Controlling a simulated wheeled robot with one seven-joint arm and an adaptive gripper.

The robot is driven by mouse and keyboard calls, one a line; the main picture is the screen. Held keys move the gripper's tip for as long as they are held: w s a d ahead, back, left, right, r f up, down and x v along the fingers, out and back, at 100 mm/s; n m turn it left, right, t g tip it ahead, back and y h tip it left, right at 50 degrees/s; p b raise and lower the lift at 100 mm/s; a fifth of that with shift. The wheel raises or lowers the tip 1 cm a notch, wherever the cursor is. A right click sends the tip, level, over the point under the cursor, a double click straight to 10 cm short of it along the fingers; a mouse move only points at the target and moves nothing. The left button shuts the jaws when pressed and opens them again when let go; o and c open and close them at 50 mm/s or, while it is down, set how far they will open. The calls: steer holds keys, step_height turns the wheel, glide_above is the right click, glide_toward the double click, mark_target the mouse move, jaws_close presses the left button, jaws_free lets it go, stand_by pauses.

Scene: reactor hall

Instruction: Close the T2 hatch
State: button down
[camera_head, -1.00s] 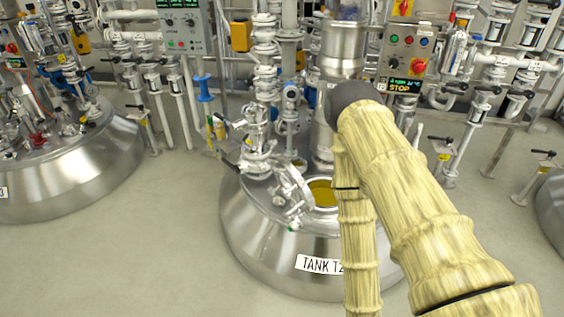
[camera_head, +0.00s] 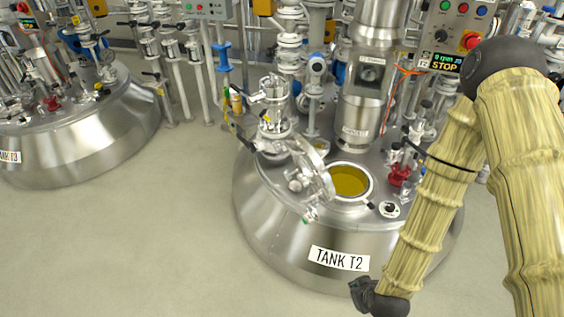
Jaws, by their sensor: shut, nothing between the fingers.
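Tank T2 (camera_head: 275,232) is a steel vessel in the middle of the head view, with a "TANK T2" label on its front. Its round hatch opening (camera_head: 350,182) is uncovered and shows yellow liquid inside. The hatch lid (camera_head: 315,170) stands tilted up at the left edge of the opening. My gripper (camera_head: 357,288) is dark and small at the bottom of the view, in front of the tank's lower rim, below the label. It is shut and empty, apart from the lid. My arm, in a yellowish sleeve, covers the tank's right side.
A control panel (camera_head: 452,35) with a red button and a "STOP" display stands behind the tank. Red-handled fittings (camera_head: 399,176) and a steel column (camera_head: 363,100) rise beside the opening. Tank T3 (camera_head: 80,150) is at the left. The floor between the tanks is clear.

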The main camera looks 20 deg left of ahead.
steer(key=w+a+r+n+t+y+b, duration=0.2)
steer(key=w+a+r+n+t+b, duration=0.3)
steer(key=w+a, duration=0.45)
steer(key=w+a+r+n+t+y+b, duration=0.3)
steer(key=w+a+r+n+b, duration=0.3)
steer(key=a, duration=0.6)
steer(key=w+a+r+n+t+y+b, duration=0.25)
steer(key=a+r+n, duration=0.35)
steer(key=a+r, duration=0.3)
steer(key=w+a+b, duration=0.1)
steer(key=w+b, duration=0.1)
steer(key=w, duration=0.8)
steer(key=shift+w+r+h, duration=0.35)
steer(key=shift+w+r, duration=0.05)
steer(key=shift+r, duration=0.05)
steer(key=shift+w+d+r, duration=0.1)
